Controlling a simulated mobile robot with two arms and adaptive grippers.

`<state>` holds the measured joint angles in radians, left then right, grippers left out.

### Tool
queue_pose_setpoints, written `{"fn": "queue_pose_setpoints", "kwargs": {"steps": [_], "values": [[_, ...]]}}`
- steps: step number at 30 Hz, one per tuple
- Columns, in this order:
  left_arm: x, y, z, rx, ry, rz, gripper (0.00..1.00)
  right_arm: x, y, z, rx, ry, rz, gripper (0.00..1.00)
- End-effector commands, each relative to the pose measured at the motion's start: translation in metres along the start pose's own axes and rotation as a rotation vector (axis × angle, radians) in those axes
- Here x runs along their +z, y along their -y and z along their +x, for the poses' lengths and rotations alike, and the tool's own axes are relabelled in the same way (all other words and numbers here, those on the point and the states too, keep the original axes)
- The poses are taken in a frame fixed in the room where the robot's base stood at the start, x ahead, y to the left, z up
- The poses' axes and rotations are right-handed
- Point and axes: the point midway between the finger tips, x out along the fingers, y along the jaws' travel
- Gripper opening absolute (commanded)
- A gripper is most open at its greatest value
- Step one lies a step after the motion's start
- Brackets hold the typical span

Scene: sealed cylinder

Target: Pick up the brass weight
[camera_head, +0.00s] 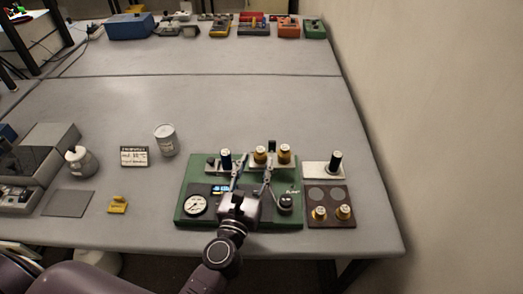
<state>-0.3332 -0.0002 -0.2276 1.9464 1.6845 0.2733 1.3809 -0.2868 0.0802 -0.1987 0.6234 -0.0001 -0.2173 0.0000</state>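Two brass weights stand side by side at the back of the green apparatus base, the left one (260,155) and the right one (284,154). My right gripper is not in view.
A black-topped cylinder (335,160) stands on a white plate behind the brown board. The table's middle is clear.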

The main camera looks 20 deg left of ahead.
Motion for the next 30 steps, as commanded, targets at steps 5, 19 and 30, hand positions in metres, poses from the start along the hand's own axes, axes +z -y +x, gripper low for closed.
{"fn": "queue_pose_setpoints", "kwargs": {"steps": [5, 19, 30], "values": [[0.006, 0.000, 0.019, 0.000, 0.003, 0.002, 0.40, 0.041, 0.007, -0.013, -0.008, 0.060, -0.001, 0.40], [0.005, -0.001, 0.058, -0.002, 0.002, 0.004, 0.40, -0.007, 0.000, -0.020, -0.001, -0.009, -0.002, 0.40], [0.006, -0.001, 0.057, -0.002, 0.002, 0.004, 0.10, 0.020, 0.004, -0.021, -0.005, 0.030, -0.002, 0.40]]}}
